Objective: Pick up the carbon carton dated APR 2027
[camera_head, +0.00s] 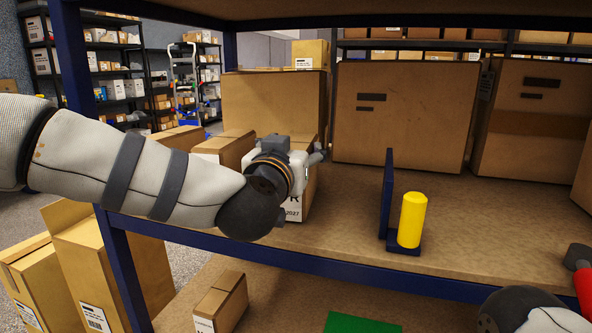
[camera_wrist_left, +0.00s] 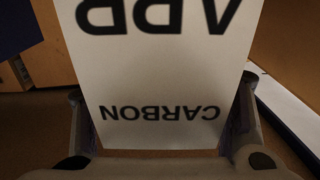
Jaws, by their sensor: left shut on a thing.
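The carbon carton (camera_head: 294,213) stands on the shelf board near its front edge, mostly hidden behind my left gripper. In the head view, part of its white label shows an "R" and "2027". My left gripper (camera_head: 302,185) is shut on this carton, with a finger on either side. In the left wrist view, the carton's label (camera_wrist_left: 160,75) fills the space between the fingers and reads "CARBON" and part of "APR", upside down. I cannot tell whether the carton is clear of the board.
A blue upright plate (camera_head: 388,195) and a yellow cylinder (camera_head: 412,220) stand right of the carton. Big boxes (camera_head: 400,115) line the shelf's back. A blue post (camera_head: 75,100) stands at the left. The board (camera_head: 340,215) is bare between carton and plate.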

